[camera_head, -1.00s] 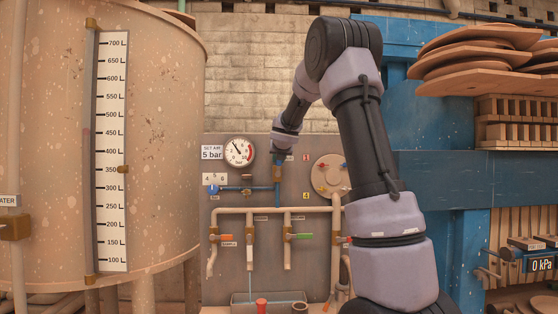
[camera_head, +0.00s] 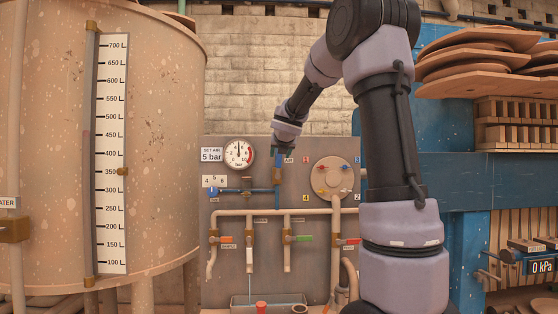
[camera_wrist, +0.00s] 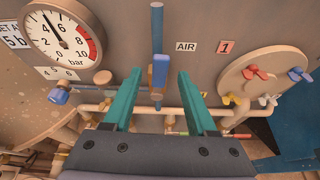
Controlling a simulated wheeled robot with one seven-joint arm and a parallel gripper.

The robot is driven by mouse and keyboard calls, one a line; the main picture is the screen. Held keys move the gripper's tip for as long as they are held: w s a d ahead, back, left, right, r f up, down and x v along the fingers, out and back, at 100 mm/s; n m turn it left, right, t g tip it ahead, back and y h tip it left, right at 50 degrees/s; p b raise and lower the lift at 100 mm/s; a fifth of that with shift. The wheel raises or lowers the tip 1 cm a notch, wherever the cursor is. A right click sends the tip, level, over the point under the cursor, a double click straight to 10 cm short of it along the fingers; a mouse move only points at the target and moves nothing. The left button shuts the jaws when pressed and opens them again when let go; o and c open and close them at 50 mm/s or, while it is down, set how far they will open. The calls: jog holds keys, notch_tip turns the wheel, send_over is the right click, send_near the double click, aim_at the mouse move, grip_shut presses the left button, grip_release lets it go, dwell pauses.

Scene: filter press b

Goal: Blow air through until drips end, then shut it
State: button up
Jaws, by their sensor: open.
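The blue lever (camera_wrist: 160,70) of the AIR valve stands in line with the vertical blue pipe (camera_wrist: 157,28) in the wrist view. My gripper (camera_wrist: 158,82) is open, its teal fingers apart on either side of the lever. In the head view my gripper (camera_head: 283,151) is at the panel and hides much of that valve. The gauge (camera_head: 239,153) beside the "SET AIR 5 bar" label (camera_head: 212,155) has its needle almost straight up. A thin pale stream or drip (camera_head: 249,262) hangs below a middle outlet, over the trough (camera_head: 240,301).
A blue knob (camera_wrist: 59,96) sits at the left end of the air line. Right of my gripper is a round plate (camera_wrist: 262,75) with several small coloured handles. Below runs a beige manifold with red, orange and green handles (camera_head: 303,238). A scaled tank (camera_head: 160,150) stands left.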

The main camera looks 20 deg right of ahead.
jog(key=shift+v, duration=1.65)
dwell(4.3)
